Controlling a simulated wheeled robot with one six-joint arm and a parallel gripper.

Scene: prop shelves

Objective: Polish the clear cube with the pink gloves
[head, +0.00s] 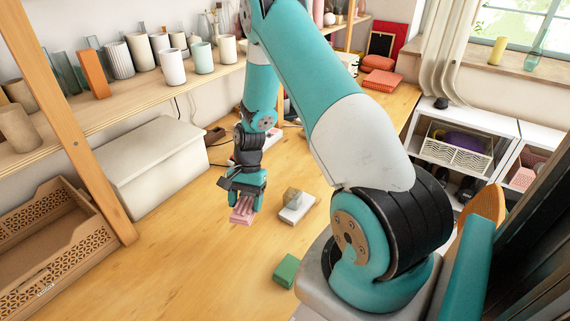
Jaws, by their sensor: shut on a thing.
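The clear cube (291,197) sits on a small white block (297,210) on the wooden table. It looks see-through with a yellowish tint. My gripper (243,203) points down just left of the cube, apart from it. It is shut on the pink gloves (242,214), which hang below the fingers close to the tabletop. Whether the gloves touch the table I cannot tell. The fingertips are partly hidden by the gripper body and the gloves.
A green block (286,270) lies nearer on the table. A wooden crate (50,240) and a cream box (150,165) stand at left, below a shelf of cups and vases (140,95). A dark object (214,135) lies behind my gripper.

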